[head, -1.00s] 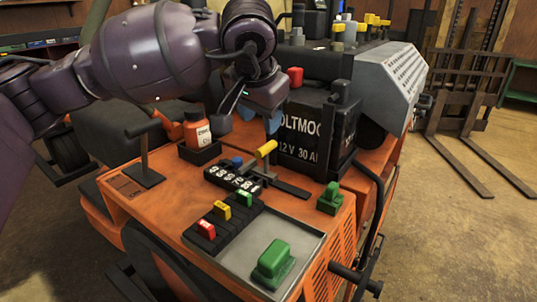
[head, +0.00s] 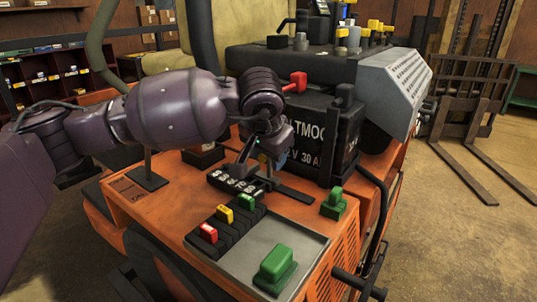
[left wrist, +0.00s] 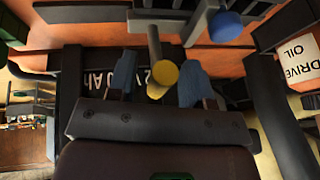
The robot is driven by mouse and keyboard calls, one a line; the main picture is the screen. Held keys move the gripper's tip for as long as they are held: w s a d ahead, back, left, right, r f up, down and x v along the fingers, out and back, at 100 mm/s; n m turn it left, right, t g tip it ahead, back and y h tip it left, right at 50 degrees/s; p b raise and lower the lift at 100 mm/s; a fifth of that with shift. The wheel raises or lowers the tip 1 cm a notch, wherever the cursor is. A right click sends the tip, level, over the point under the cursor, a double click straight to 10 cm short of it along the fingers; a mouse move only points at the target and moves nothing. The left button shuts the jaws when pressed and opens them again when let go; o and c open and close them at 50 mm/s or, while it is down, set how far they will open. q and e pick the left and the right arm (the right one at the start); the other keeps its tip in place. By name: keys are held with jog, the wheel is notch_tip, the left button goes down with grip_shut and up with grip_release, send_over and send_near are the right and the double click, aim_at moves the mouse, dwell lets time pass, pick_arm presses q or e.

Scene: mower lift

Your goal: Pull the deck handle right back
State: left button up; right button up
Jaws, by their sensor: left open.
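The deck handle is a bar with a yellow end (left wrist: 162,76). In the left wrist view it points toward the camera from a dark bracket, between my two blue fingertips, with a gap on each side. In the head view my left gripper (head: 263,158) hides the handle. That gripper is open, pointing down over the orange console (head: 160,208), near the black counter strip (head: 232,182) and beside the battery. My right gripper is not in view.
The black battery (head: 308,150) stands just behind my left gripper. Red (head: 208,233), yellow (head: 225,213) and green (head: 245,203) switches sit in front, beside a grey tray (head: 235,262) with a green block (head: 274,266).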

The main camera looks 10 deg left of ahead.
pick_arm(q)
grip_shut()
jog(key=s+d, duration=0.1)
jog(key=d, duration=0.1)
jog(key=s+d, duration=0.1)
jog(key=d, duration=0.2)
jog(key=s+d, duration=0.1)
jog(key=d, duration=0.2)
jog(key=shift+s+d, duration=0.25)
jog(key=shift+c, duration=1.9)
grip_release()
jog(key=o, duration=0.4)
jog(key=shift+d, duration=0.2)
jog(key=shift+a, duration=0.1)
jog(key=v, duration=1.1)
